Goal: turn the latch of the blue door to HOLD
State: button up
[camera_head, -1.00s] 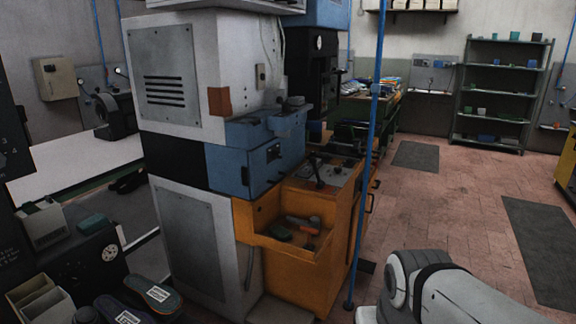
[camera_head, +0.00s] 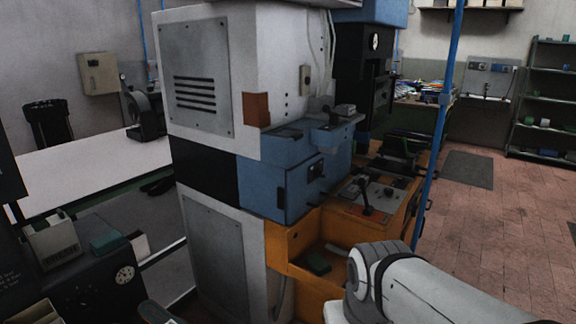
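The blue door (camera_head: 300,190) is on the front of the machine near the middle of the picture and looks closed. A small dark latch (camera_head: 316,170) sits on its face toward the right; its setting and any HOLD marking are too small to read. A dark handle or hinge piece (camera_head: 281,204) shows at the door's left edge. My white arm comes in from the lower right, in front of the orange cabinet and below the door. My gripper is not in view.
The orange cabinet (camera_head: 300,245) with an open tray juts out below the door. A control panel with a black lever (camera_head: 365,197) stands right of it. A blue vertical pole (camera_head: 440,125) rises at the right. The tiled floor (camera_head: 505,235) beyond is mostly clear.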

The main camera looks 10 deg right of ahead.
aim_at(318, 174)
jog(key=z, duration=0.15)
jog(key=i, duration=1.15)
jog(key=z, duration=0.6)
